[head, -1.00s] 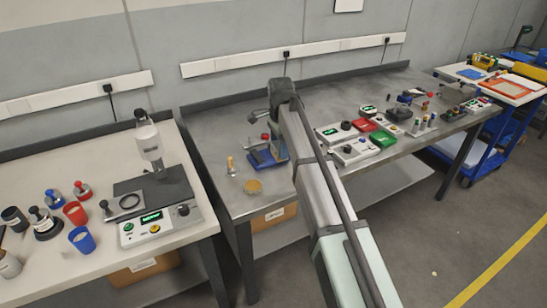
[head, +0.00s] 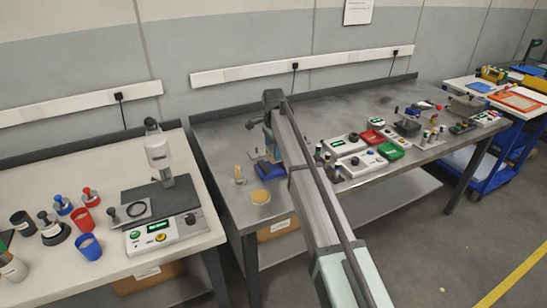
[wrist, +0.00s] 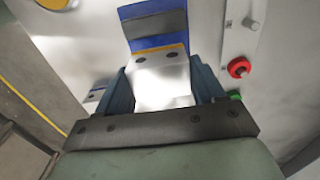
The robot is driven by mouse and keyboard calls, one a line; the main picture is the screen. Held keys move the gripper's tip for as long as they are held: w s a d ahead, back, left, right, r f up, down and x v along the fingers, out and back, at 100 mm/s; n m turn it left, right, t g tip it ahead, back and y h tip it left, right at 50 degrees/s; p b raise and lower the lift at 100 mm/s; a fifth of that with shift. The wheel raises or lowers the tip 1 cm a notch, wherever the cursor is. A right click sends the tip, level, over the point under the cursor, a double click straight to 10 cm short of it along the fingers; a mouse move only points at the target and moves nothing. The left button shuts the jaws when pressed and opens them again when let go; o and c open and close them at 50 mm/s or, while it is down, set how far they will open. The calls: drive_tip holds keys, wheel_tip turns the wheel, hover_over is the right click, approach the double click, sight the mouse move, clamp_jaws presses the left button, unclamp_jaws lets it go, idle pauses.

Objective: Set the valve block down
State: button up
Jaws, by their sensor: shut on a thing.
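The valve block (wrist: 162,78) is a shiny metal block with dark holes on its upper edge, held between the fingers of my gripper (wrist: 163,88) in the wrist view. Just beyond it is a blue base with a grey top strip (wrist: 155,24); I cannot tell whether the block touches it. In the head view my gripper (head: 268,142) is over the left part of the grey bench, above the blue base (head: 271,170). My arm hides most of the gripper and the block there.
A red knob (wrist: 238,67) is close on the right in the wrist view.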

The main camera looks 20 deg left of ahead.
drive_tip(key=shift+f, duration=1.7)
drive_tip(key=shift+f, duration=0.1)
drive_tip(key=o, duration=1.3)
wheel_tip(320, 180, up, 11)
drive_tip(key=shift+f, duration=0.1)
drive_tip(key=shift+r, duration=0.7)
